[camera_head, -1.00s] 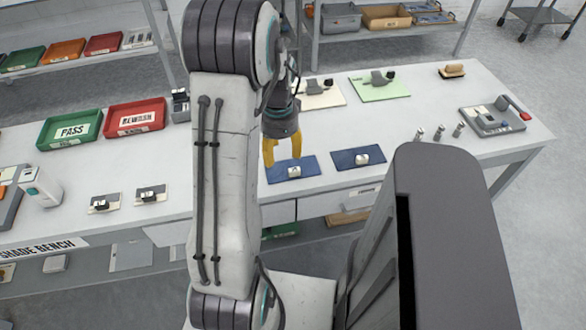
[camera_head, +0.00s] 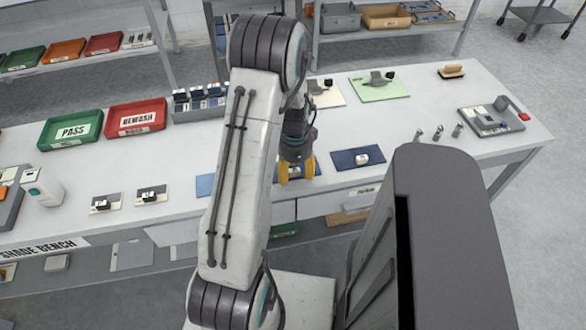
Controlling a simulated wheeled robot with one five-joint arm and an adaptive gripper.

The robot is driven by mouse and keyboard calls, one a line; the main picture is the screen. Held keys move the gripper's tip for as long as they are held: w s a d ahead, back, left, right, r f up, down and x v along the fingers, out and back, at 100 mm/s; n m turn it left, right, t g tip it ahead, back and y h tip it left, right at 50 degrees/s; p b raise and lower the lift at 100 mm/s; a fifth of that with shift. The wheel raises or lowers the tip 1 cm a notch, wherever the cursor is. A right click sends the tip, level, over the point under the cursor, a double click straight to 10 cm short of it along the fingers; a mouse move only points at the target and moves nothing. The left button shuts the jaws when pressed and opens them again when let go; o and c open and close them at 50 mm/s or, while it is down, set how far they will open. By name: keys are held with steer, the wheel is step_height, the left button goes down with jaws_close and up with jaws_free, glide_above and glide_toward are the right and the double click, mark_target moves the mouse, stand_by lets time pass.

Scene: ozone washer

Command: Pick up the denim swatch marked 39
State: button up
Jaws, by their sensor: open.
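My gripper (camera_head: 298,170), with yellow fingers, is open and pointing down at the front of the bench, right of the middle. A dark blue denim swatch (camera_head: 297,176) with a small pale tag lies under it, between or behind the fingers; most of it is hidden. I cannot tell whether the fingers touch it. A second dark blue swatch (camera_head: 343,159) with a white tag lies flat to the right, uncovered. A light blue swatch (camera_head: 205,185) shows partly at the left of my arm. No number is readable on any swatch.
A green PASS tray (camera_head: 50,137) and a red tray (camera_head: 112,127) stand at the back left, beside a grey rack (camera_head: 190,115). A green card (camera_head: 380,92) lies behind. A grey tray (camera_head: 490,125) and several small metal pieces are at the right.

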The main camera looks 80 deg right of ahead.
steer(key=shift+f, duration=0.1)
jaws_close()
stand_by(0.6)
